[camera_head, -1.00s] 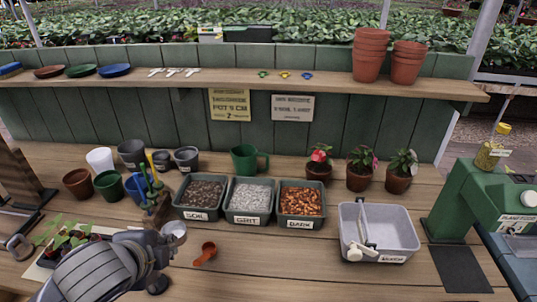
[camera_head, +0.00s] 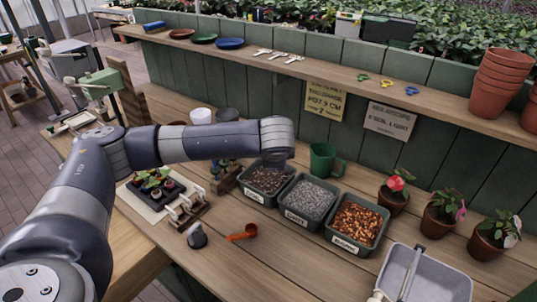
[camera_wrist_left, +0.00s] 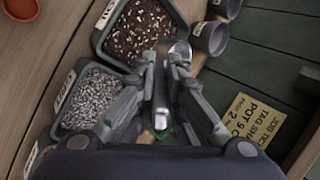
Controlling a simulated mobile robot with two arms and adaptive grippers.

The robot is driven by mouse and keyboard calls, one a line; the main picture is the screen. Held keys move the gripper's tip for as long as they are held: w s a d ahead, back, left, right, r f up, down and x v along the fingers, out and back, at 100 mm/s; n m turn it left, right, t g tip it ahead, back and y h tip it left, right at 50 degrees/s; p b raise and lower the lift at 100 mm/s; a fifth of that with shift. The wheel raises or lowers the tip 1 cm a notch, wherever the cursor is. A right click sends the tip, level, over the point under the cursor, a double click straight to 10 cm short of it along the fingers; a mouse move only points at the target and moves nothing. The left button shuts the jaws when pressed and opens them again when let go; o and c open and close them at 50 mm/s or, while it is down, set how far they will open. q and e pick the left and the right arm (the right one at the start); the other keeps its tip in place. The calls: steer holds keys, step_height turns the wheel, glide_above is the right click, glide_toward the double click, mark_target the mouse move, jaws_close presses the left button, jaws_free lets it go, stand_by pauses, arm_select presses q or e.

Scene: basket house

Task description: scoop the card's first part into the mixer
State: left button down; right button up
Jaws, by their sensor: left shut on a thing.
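The soil bin (camera_head: 250,193) holds dark soil; it also shows in the left wrist view (camera_wrist_left: 103,43). The grit bin (camera_head: 290,214) and the bark bin (camera_head: 348,246) stand to its right. My left gripper (camera_wrist_left: 162,68) is shut on a metal scoop (camera_wrist_left: 181,47) at the edge of the soil bin. In the head view my wrist hides the scoop, so its depth and load cannot be told. The grey mixer tub (camera_head: 447,281), with a paddle in it, is partly cut off at lower right. A yellow card (camera_head: 323,100) and a pale card (camera_head: 389,121) hang on the back wall. My right gripper is out of view.
A green mug (camera_head: 322,160) stands behind the bins, and grey pots (camera_wrist_left: 209,37) are close to my left gripper. An orange scoop (camera_head: 243,233) lies in front. Potted plants (camera_head: 393,195) stand at right.

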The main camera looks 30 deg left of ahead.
arm_select(q)
steer(key=shift+w+a+r, duration=0.2)
steer(key=shift+w+a, duration=0.1)
steer(key=shift+a, duration=0.2)
steer(key=shift+w+a+f+n+g+h+b, duration=0.1)
steer(key=shift+w+a+f+g+h+b, duration=0.25)
steer(key=shift+f, duration=1.25)
steer(key=shift+w+a+f+n+g+h+b, duration=0.1)
steer(key=shift+f+g+b, duration=0.3)
steer(key=shift+f, duration=1.2)
steer(key=shift+w+a+f+n+g+h+b, duration=0.1)
steer(key=shift+w+a+f+g+h+b, duration=0.25)
steer(key=shift+f, duration=1.25)
steer(key=shift+s+d, duration=0.15)
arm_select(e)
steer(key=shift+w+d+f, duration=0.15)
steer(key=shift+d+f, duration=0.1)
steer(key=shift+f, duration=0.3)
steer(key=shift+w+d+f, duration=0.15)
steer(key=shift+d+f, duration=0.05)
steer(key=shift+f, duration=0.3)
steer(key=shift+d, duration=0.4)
